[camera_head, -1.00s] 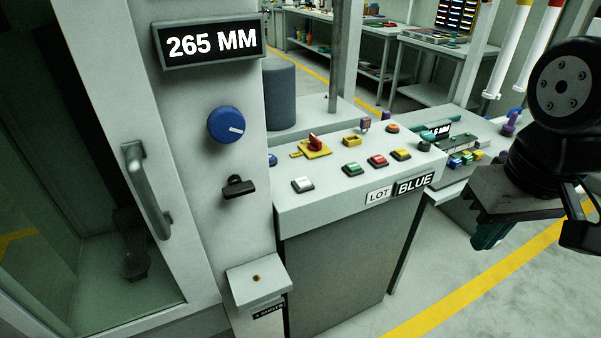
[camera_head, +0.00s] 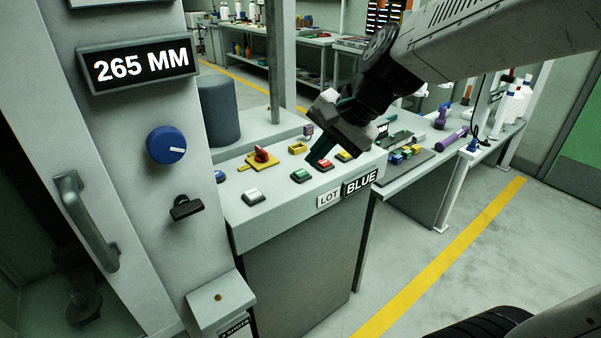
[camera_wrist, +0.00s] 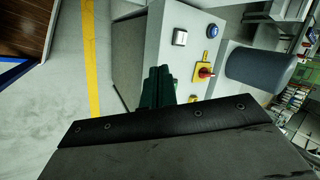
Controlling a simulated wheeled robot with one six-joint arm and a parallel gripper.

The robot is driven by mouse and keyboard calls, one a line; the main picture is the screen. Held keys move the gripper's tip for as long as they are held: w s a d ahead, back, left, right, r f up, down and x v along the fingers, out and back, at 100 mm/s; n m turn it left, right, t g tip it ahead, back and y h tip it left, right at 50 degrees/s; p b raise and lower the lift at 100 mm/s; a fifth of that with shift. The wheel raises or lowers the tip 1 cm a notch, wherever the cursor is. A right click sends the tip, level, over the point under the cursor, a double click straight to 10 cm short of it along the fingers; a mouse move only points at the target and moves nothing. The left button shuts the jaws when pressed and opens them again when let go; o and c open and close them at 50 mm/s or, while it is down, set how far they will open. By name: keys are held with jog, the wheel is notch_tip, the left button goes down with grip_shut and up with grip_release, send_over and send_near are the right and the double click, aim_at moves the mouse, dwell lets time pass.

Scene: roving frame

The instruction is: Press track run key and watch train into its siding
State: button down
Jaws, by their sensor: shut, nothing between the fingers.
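A grey control console (camera_head: 262,223) carries a row of square keys: white (camera_head: 253,197), green (camera_head: 300,176), red (camera_head: 325,166) and yellow (camera_head: 344,156). I cannot read which one is the track run key. My gripper (camera_head: 319,153) is shut and empty, pointing down above the green and red keys; contact cannot be told. In the wrist view its dark green fingers (camera_wrist: 158,88) are together over the console and hide the middle keys. The white key (camera_wrist: 180,38) shows clear of them. No train or siding can be made out.
A red rotary switch (camera_head: 261,155) on a yellow plate and a dark grey cylinder (camera_head: 219,112) stand behind the keys. A cabinet with a "265 MM" display (camera_head: 140,66) and blue knob (camera_head: 166,145) is at left. A bench (camera_head: 412,169) with coloured blocks stands right. Open floor lies in front.

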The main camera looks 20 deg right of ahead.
jog(key=w+d+f+m+t, duration=0.1)
jog(key=w+f+m+t, duration=0.1)
jog(key=w+m, duration=0.6)
jog(key=m+t, duration=0.2)
jog(key=m, duration=0.2)
send_over(305, 174)
notch_tip(305, 174, down, 2)
jog(key=shift+w+f, duration=0.15)
jog(key=shift+f, duration=0.05)
jog(key=shift+f, duration=0.1)
jog(key=shift+f, duration=4.3)
jog(key=shift+f, duration=0.1)
jog(key=shift+f, duration=0.3)
